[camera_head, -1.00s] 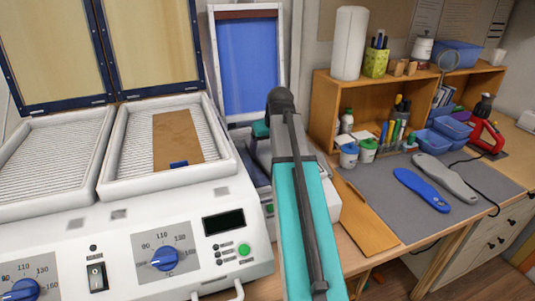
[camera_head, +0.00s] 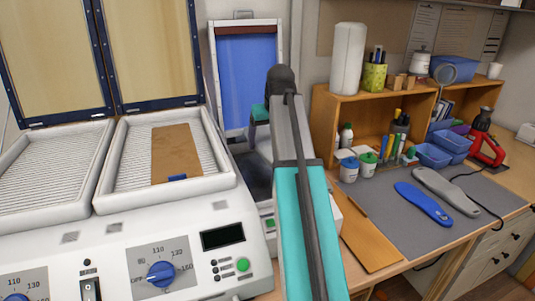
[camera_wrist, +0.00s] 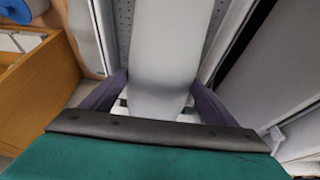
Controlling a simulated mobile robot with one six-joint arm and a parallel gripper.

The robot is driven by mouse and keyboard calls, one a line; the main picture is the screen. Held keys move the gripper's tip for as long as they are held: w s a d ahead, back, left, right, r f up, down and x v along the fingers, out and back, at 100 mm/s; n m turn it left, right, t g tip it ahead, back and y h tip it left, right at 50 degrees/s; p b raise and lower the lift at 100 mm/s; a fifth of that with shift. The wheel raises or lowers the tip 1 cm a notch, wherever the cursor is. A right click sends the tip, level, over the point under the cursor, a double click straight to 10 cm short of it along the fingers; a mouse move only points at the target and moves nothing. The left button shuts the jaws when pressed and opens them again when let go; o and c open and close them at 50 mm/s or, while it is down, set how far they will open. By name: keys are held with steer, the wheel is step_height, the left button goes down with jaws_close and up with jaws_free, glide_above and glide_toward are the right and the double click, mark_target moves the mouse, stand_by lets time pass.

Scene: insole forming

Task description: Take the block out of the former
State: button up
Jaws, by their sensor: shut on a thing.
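The former (camera_head: 282,60) stands behind my arm, with its lid upright and a blue sheet (camera_head: 248,75) on the lid's inside. Its dark body shows partly below. My gripper (camera_wrist: 157,90) is shut on the block (camera_wrist: 170,40), a smooth light grey long piece, with one purple-grey finger on each side. The block fills the middle of the wrist view and runs up out of the picture. In the head view my arm hides the block and the fingers. I cannot tell whether the block is fully clear of the former.
A white two-bay heater (camera_head: 110,235) with raised lids stands at left, a brown sheet (camera_head: 178,150) in its right bay. At right, a grey mat (camera_head: 395,215) bears a blue insole (camera_head: 423,203) and a grey one (camera_head: 447,190). A wooden shelf (camera_head: 335,103) stands behind.

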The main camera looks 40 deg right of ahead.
mark_target(268, 142)
step_height(268, 142, up, 8)
steer(key=shift+r+b, duration=0.1)
steer(key=shift+b, duration=0.35)
stand_by(0.6)
